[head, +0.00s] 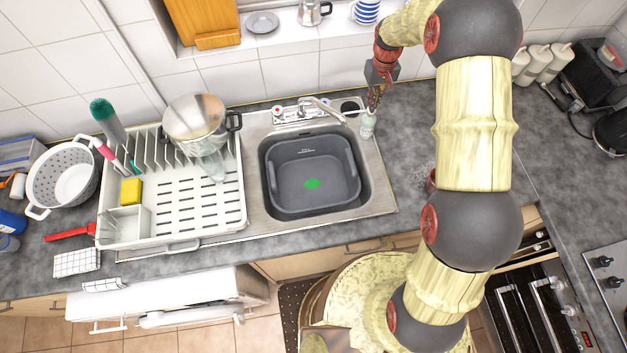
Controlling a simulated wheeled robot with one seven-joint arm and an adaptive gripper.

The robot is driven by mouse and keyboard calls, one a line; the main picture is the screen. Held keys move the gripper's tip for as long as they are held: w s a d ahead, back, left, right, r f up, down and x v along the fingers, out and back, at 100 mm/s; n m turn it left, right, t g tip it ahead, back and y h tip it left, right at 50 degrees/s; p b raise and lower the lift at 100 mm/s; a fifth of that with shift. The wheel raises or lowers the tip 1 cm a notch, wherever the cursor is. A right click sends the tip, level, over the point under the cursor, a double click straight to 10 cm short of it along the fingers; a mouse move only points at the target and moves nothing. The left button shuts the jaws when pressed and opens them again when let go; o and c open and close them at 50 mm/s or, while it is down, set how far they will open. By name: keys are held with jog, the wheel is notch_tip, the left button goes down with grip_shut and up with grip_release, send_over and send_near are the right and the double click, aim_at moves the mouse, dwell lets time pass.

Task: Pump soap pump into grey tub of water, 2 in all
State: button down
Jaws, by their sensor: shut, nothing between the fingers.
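The soap pump (367,127) is a pale, clear-greenish bottle standing on the right rear edge of the sink, near the tap. My gripper (373,104) is shut and points down right at the top of the bottle. It hides the pump head, so I cannot tell whether they touch. The grey tub (352,190) sits inside the sink basin, left of and in front of the bottle. A bright green patch (312,184) shows in the middle of the tub. The water surface is hard to make out.
The tap (322,108) reaches over the rear of the sink, left of the bottle. A white dish rack (190,222) with a steel pot (194,117) stands left. Several pale bottles (540,62) stand at the back right. A red-brown object (431,181) is partly hidden by my arm.

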jog(key=shift+r, duration=0.1)
jog(key=shift+r+p, duration=0.7)
jog(key=shift+r, duration=0.8)
jog(key=shift+f, duration=0.15)
jog(key=shift+f+b, duration=0.95)
jog(key=shift+f, duration=0.6)
jog(key=shift+r, duration=0.15)
jog(key=shift+r+p, duration=0.75)
jog(key=shift+r, duration=0.75)
jog(key=shift+r, duration=0.1)
notch_tip(320, 180, up, 6)
jog(key=p, duration=0.3)
